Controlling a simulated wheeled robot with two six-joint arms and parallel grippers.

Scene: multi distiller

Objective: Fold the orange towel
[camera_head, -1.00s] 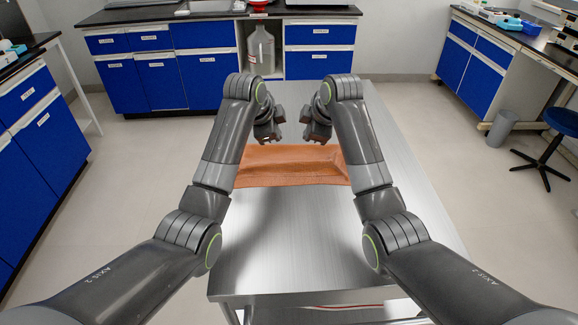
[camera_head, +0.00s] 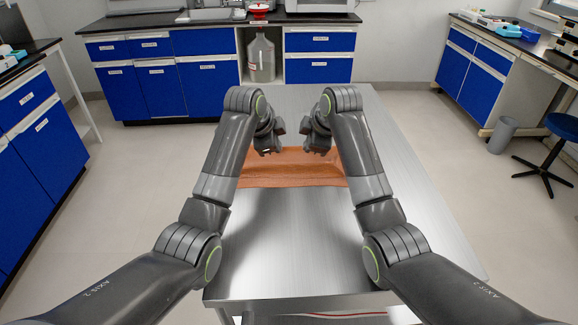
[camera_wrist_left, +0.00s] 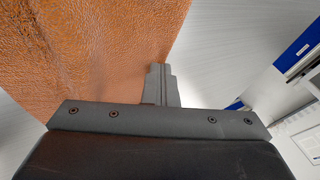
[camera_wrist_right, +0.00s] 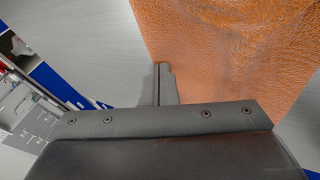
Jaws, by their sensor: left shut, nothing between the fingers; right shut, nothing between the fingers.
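The orange towel (camera_head: 293,170) lies on the metal table as a wide strip, partly behind my arms. Its far edge shows between my two grippers. My left gripper (camera_head: 266,151) is shut and empty at the towel's far left part. My right gripper (camera_head: 318,150) is shut and empty at its far right part. In the left wrist view the shut fingers (camera_wrist_left: 160,85) are beside the towel's edge (camera_wrist_left: 90,50). In the right wrist view the shut fingers (camera_wrist_right: 163,85) are beside the towel's edge (camera_wrist_right: 235,50). I cannot tell whether the fingertips touch the towel.
The metal table (camera_head: 295,240) is bare in front of the towel and behind it. Blue cabinets (camera_head: 155,80) with a dark counter stand beyond, with a large bottle (camera_head: 262,58) in a gap. A blue stool (camera_head: 562,125) and a bin (camera_head: 502,134) are at the right.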

